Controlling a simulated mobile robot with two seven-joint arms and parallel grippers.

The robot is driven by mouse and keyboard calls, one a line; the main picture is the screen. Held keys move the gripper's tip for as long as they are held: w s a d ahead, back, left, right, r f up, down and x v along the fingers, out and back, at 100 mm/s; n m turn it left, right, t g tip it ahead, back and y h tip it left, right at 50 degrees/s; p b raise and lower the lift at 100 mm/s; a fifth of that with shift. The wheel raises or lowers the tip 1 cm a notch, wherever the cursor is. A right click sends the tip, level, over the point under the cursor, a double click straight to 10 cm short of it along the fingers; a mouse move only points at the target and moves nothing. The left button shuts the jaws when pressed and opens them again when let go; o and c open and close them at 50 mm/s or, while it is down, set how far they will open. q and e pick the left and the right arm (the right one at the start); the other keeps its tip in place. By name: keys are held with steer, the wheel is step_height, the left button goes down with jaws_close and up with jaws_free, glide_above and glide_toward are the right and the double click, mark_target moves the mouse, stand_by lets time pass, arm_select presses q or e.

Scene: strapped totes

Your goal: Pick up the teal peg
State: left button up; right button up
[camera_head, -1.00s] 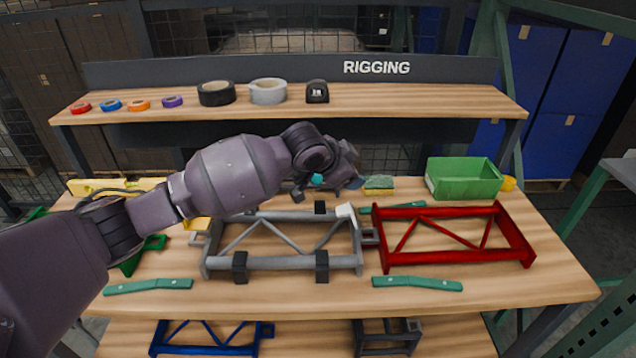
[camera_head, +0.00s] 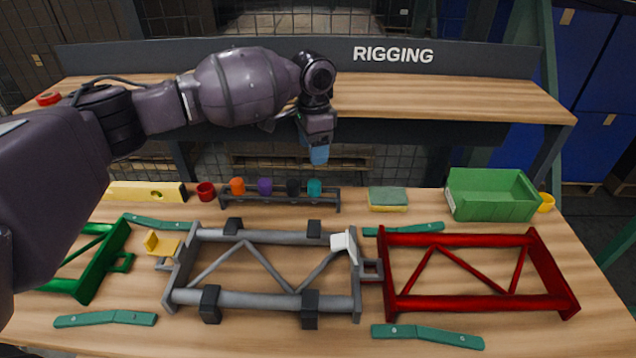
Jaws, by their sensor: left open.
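The teal peg (camera_head: 315,188) stands upright at the right end of a dark rack (camera_head: 280,208) at the back of the workbench. A black peg (camera_head: 293,187), a purple peg (camera_head: 265,186) and an orange peg (camera_head: 237,186) stand to its left in the same rack. My left gripper (camera_head: 318,154) points down above the teal peg, apart from it, with a blue fingertip showing. It is open and empty; the gap between its fingers is hard to see from here. My right gripper is not in view.
A red cup-like piece (camera_head: 206,192) stands left of the rack. A sponge (camera_head: 388,198) and a green bin (camera_head: 492,196) are to the right. A grey frame (camera_head: 250,300) and a red frame (camera_head: 470,304) lie in front. A raised shelf (camera_head: 430,100) runs behind.

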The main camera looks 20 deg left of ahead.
mark_target(314, 182)
arm_select(q)
steer(key=shift+s+f, duration=0.1)
steer(key=shift+f, duration=0.4)
step_height(314, 182, down, 4)
steer(key=shift+r+b, duration=0.2)
steer(key=shift+b, duration=0.2)
steer(key=shift+f, duration=0.7)
step_height(314, 182, down, 5)
steer(key=shift+r+b, duration=0.2)
steer(key=shift+b, duration=0.4)
steer(key=shift+r, duration=0.15)
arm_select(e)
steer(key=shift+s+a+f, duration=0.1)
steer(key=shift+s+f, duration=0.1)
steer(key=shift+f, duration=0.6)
